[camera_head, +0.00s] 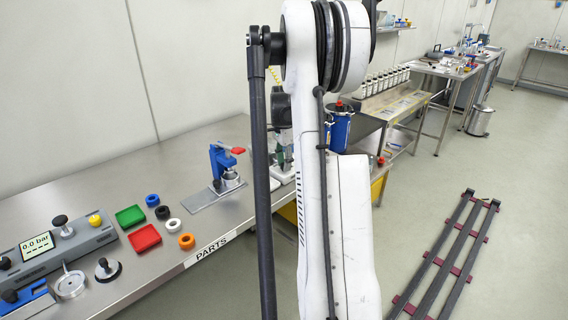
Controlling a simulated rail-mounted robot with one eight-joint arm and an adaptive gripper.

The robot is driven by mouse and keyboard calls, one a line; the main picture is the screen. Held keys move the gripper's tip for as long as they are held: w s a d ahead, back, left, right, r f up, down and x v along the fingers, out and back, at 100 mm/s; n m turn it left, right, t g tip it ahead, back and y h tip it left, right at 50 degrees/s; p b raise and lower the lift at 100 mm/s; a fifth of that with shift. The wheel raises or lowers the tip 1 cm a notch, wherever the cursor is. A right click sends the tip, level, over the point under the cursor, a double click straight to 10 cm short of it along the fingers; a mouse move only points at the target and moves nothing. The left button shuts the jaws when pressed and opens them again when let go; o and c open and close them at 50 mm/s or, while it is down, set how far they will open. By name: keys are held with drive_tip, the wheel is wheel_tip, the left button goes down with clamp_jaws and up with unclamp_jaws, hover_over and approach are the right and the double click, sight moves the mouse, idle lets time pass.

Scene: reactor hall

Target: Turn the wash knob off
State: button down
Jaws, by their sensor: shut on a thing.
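I cannot make out which knob is the wash knob. A grey panel (75,245) at the left end of the bench carries a black knob (61,224), a yellow knob (95,219) and a display (37,246) reading 0.0 bar. No label on these knobs is legible. My arm stands upright through the middle of the view and hides part of the bench behind it. My gripper does not show clearly; what it holds is hidden.
The steel bench (200,250) carries a green tray (130,216), a red tray (144,238), several coloured rings and a blue clamp device (222,160). A blue canister (340,128) stands behind my arm. Dark rails (445,260) lie on the right floor, with open floor around them.

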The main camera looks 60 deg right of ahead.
drive_tip(key=n+b, duration=0.1)
drive_tip(key=n, duration=0.3)
drive_tip(key=shift+b, duration=0.3)
drive_tip(key=n+b, duration=0.1)
drive_tip(key=n, duration=0.3)
drive_tip(key=shift+n, duration=0.3)
drive_tip(key=n+b, duration=0.1)
drive_tip(key=n, duration=0.3)
drive_tip(key=shift+s+n, duration=0.1)
drive_tip(key=shift+n, duration=0.2)
drive_tip(key=shift+n+b, duration=0.3)
drive_tip(key=shift+n, duration=2)
drive_tip(key=c, duration=1.5)
unclamp_jaws()
drive_tip(key=shift+o, duration=0.2)
